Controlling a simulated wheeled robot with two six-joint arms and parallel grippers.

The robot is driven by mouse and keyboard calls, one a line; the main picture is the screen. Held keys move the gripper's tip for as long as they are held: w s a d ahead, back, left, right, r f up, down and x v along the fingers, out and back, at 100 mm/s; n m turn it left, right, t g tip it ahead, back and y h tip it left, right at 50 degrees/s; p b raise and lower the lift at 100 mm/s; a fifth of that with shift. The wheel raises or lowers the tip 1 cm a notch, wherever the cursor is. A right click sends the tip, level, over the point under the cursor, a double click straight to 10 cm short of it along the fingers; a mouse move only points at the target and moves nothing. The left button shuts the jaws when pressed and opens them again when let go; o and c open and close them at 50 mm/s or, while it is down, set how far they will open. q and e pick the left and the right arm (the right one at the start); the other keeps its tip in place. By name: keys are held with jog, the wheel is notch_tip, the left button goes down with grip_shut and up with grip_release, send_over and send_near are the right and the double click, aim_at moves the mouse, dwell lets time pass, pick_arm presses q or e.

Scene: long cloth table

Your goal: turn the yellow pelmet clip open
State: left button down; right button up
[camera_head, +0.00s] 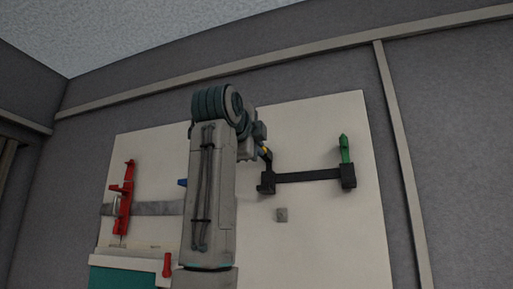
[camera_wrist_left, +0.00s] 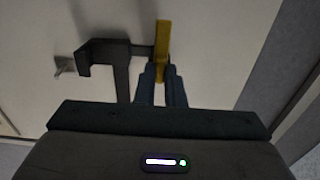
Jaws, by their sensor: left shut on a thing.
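The yellow pelmet clip (camera_wrist_left: 162,38) stands out from a dark bracket in the left wrist view. My left gripper (camera_wrist_left: 162,78) is shut on it, with the two dark fingers on either side of its near part. In the head view only a small bit of the yellow clip (camera_head: 264,151) shows beside my left gripper (camera_head: 261,149), above the left black bracket (camera_head: 267,184). My arm hides part of this area. My right gripper is in neither view.
A black bar (camera_head: 308,176) runs to a bracket with a green clip (camera_head: 345,149). A red fixture (camera_head: 127,195) and grey strip (camera_head: 150,208) are on the pale board (camera_head: 320,240) at left.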

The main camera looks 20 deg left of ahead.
pick_arm(q)
jog(key=shift+f, duration=0.1)
jog(key=c, duration=1.5)
grip_release()
jog(key=shift+s+a+b, duration=0.15)
jog(key=shift+s+b, duration=2.45)
jog(key=shift+s, duration=2.8)
